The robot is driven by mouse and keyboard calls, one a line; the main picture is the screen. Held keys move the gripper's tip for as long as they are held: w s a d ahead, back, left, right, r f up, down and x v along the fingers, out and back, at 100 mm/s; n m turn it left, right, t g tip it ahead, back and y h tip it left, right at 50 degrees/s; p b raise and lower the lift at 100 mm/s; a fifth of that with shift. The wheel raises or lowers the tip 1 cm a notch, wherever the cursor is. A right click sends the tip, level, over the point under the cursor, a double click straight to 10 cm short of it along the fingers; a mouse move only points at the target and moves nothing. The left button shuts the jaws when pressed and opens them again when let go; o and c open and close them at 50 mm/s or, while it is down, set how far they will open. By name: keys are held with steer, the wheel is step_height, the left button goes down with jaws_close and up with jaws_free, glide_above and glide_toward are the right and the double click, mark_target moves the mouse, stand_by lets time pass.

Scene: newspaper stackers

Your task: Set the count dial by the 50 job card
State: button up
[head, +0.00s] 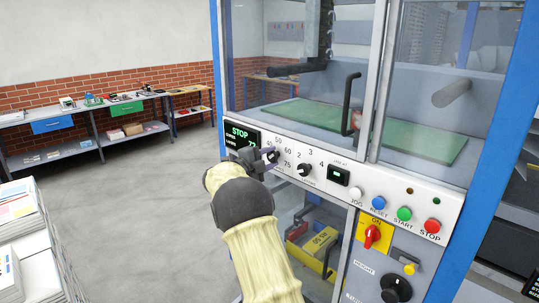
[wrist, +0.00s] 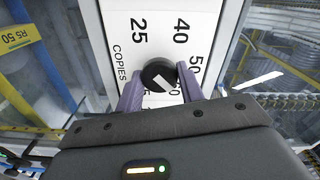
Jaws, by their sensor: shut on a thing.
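The count dial is a round black knob (head: 273,156) on the white control panel. In the wrist view the knob (wrist: 158,70) carries a white mark, partly hidden, so I cannot tell which number it points to. The word COPIES and the numbers 25, 40 and 50 show around it; other numbers are partly covered by the fingers. My gripper (head: 264,158) is at the dial, and its two purple fingers (wrist: 160,88) are shut on the knob from both sides. I cannot make out a 50 job card in either view.
A second black knob (head: 304,170) with numbers sits right of the dial. A green-lit display (head: 241,137) reads STOP. Push buttons (head: 404,213) and a red-and-yellow switch (head: 372,235) lie further right. A door handle (head: 348,105) juts out above. Paper stacks (head: 18,225) stand at left.

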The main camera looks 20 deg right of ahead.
steer(key=n+p, duration=0.1)
steer(key=n, duration=0.1)
steer(key=n+p, duration=0.2)
steer(key=n, duration=0.1)
steer(key=shift+r+n, duration=0.2)
steer(key=shift+n, duration=0.1)
steer(key=shift+f+n+p, duration=0.15)
steer(key=shift+n+p, duration=1.15)
steer(key=shift+n, duration=0.4)
steer(key=o, duration=1)
steer(key=shift+s+a+f+b, duration=0.15)
steer(key=shift+a+b, duration=0.15)
steer(key=shift+a, duration=0.25)
steer(key=b+v, duration=0.6)
steer(key=v, duration=1)
steer(key=shift+a+b, duration=0.2)
steer(key=shift+b, duration=0.15)
